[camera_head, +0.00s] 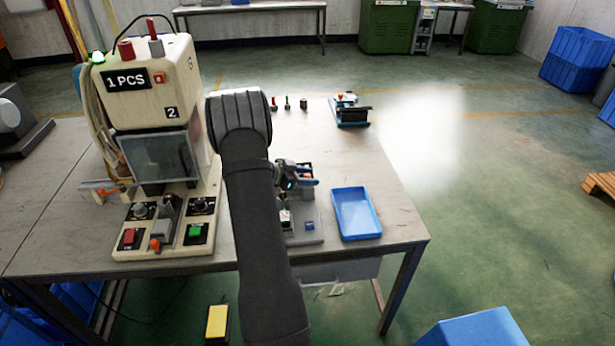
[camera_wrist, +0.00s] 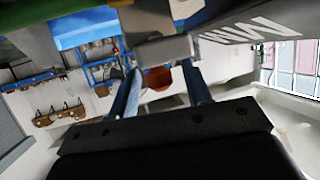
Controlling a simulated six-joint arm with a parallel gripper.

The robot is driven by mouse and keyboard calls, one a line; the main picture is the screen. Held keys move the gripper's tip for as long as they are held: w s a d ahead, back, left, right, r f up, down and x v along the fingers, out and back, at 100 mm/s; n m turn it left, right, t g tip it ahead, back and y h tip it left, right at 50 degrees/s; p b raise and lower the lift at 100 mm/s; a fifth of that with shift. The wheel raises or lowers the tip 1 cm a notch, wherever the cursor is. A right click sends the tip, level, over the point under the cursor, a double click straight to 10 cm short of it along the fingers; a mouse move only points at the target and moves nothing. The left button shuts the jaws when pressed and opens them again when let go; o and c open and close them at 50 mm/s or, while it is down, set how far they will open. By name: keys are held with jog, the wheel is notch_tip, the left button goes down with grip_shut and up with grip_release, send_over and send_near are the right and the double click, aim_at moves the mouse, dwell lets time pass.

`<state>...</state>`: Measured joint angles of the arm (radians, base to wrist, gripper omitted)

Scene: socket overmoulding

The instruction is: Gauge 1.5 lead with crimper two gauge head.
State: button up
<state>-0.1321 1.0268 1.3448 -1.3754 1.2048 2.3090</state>
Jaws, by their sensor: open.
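A cream bench machine (camera_head: 150,85) marked "1 PCS" and "2" stands at the left of the table in the head view. My gripper (camera_head: 306,180) is right of it, above a grey fixture (camera_head: 312,238), partly hidden by my arm. In the wrist view my gripper (camera_wrist: 163,85) has its two blue fingers apart; a reddish-brown rounded thing (camera_wrist: 158,78) shows between them, its distance unclear. Small upright pieces, red (camera_head: 274,104), green (camera_head: 287,103) and dark (camera_head: 304,104), stand at the back. I cannot tell which is the lead or the gauge head.
A blue tray (camera_head: 373,230) lies right of the fixture and looks empty. A small blue block (camera_head: 309,226) is on the fixture. A blue and dark device (camera_head: 351,114) stands at the table's back right. The table between device and tray is clear.

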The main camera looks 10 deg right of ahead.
grip_shut()
jog(key=shift+a, duration=2.35)
jog(key=shift+c, duration=0.4)
grip_release()
jog(key=shift+a, duration=0.1)
jog(key=shift+o, duration=0.4)
jog(key=v, duration=1.7)
jog(key=shift+a, duration=0.1)
